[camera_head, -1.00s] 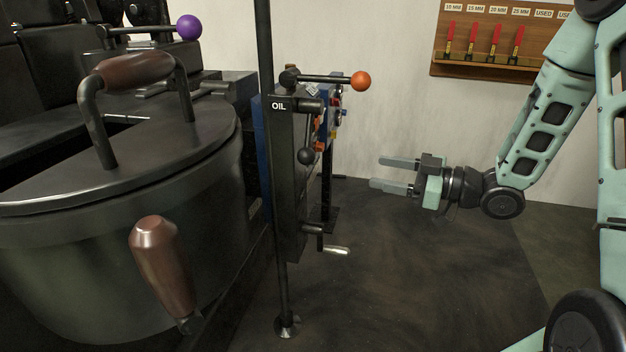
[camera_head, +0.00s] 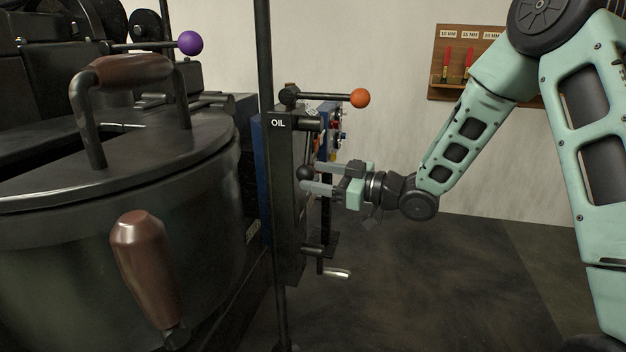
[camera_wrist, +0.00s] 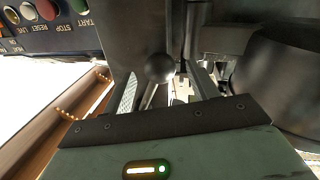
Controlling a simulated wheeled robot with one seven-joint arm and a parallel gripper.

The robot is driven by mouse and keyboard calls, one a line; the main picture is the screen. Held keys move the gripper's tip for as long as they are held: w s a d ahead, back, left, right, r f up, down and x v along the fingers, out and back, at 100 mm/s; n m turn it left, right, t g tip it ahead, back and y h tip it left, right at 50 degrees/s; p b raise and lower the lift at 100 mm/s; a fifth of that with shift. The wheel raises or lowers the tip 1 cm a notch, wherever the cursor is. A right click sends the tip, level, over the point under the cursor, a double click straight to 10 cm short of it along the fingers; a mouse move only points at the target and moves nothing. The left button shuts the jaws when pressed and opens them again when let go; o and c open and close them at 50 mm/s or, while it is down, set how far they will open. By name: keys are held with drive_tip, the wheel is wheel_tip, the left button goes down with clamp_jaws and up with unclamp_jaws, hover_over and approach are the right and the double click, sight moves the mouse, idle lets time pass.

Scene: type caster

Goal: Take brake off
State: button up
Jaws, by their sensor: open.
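A lever with a black ball knob (camera_head: 305,174) stands out from the side of the dark column marked OIL. In the wrist view the same knob (camera_wrist: 159,68) lies between my two fingers, with its thin rod running below it. My gripper (camera_head: 318,181) is open at the knob, reaching in from the right. In the head view its fingertips overlap the knob's edge. I cannot tell whether either finger touches it. No label on the lever names it as the brake.
A lever with an orange ball (camera_head: 359,98) sits above my gripper, and a silver-handled crank (camera_head: 336,273) below. A thin vertical pole (camera_head: 264,60) stands at the column. A control panel (camera_wrist: 45,25) with buttons is close by. A large pot with brown handles (camera_head: 140,225) fills the left.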

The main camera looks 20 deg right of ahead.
drive_tip(key=shift+x, duration=0.9)
clamp_jaws()
drive_tip(key=w+d+n+y+b, duration=0.1)
drive_tip(key=w+d+n+b, duration=0.4)
drive_tip(key=w+n+b, duration=0.2)
drive_tip(key=shift+w+n+y+b, duration=0.3)
drive_tip(key=shift+n+b, duration=0.8)
drive_tip(key=shift+n, duration=0.6)
drive_tip(key=shift+d, duration=0.15)
unclamp_jaws()
